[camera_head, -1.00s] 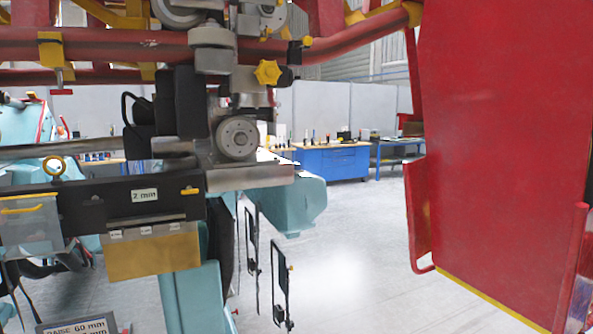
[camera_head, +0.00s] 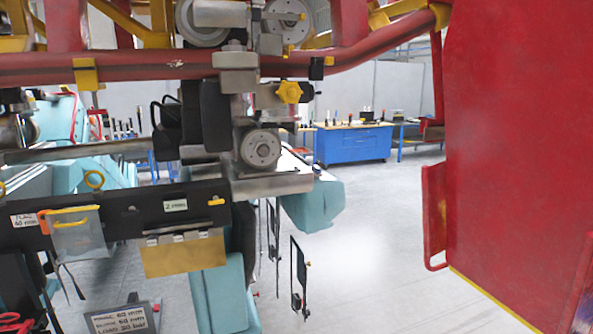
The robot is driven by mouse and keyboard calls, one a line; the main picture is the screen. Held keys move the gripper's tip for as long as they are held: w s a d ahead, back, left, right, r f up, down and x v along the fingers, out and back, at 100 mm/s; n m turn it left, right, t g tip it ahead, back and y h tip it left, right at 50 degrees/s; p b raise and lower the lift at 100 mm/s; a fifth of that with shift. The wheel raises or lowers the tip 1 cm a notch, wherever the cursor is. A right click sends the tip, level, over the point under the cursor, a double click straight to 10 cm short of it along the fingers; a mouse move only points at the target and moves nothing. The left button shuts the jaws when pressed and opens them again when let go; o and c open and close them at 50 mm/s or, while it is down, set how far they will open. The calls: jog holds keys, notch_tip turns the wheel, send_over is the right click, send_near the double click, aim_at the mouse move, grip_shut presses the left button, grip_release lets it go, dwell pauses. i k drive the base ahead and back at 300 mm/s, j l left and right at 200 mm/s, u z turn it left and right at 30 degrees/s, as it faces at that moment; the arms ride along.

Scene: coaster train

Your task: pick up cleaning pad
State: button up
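I cannot make out a cleaning pad in this view. My gripper is not in view. A metal wheel assembly (camera_head: 262,150) hangs under a red tube rail (camera_head: 130,68) at the centre left. Below it a black bar (camera_head: 128,208) carries a "2 mm" label, a brass-coloured plate (camera_head: 186,255) and a clear flap with a yellow handle (camera_head: 76,236).
A blue workbench (camera_head: 352,144) with small items on top stands in the back. A large red panel (camera_head: 520,150) fills the right side. Teal machine parts (camera_head: 217,300) stand at lower left. A sign plate (camera_head: 122,319) shows below. Grey floor (camera_head: 390,270) is clear at centre right.

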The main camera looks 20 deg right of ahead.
aim_at(316, 169)
jog(key=i+l+u, duration=0.15)
jog(key=l+u, duration=0.15)
jog(key=i+l+u, duration=0.1)
jog(key=l+u, duration=0.45)
jog(key=l, duration=0.2)
jog(key=i, duration=0.05)
